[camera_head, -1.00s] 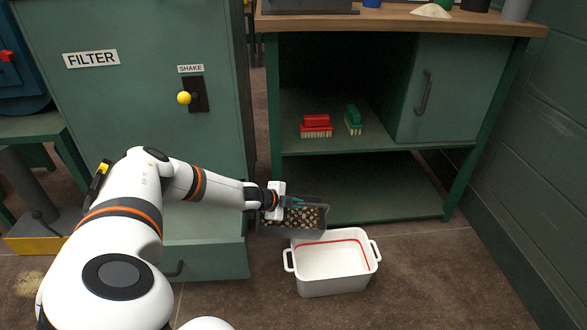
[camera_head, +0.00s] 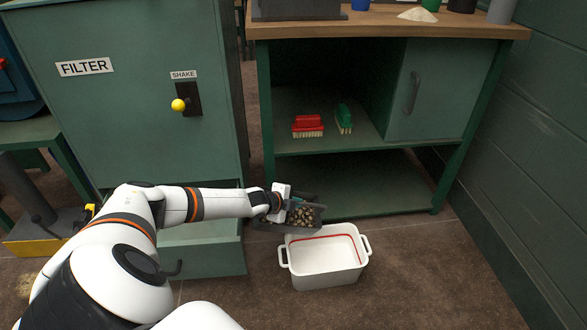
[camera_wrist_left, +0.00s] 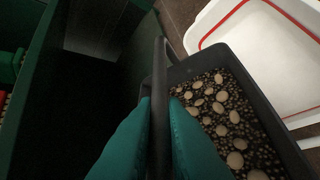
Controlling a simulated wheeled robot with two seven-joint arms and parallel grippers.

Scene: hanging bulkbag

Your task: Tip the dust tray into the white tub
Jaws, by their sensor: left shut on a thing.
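The dark grey dust tray (camera_head: 310,226) holds dark grains and pale pebble-like lumps, which also show in the left wrist view (camera_wrist_left: 222,120). The tray is held just behind and above the back edge of the white tub (camera_head: 325,262). The tub stands on the floor with a red line inside, and the part I can see is empty. The tub's corner shows at the upper right of the left wrist view (camera_wrist_left: 275,55). My right gripper is out of view.
A green cabinet marked FILTER (camera_head: 125,110) with a yellow-knobbed SHAKE lever (camera_head: 179,105) stands at left. Its lower drawer (camera_head: 205,248) is close to my left arm. A workbench (camera_head: 390,25) with red (camera_head: 307,126) and green (camera_head: 344,118) brushes stands behind. Floor right of the tub is clear.

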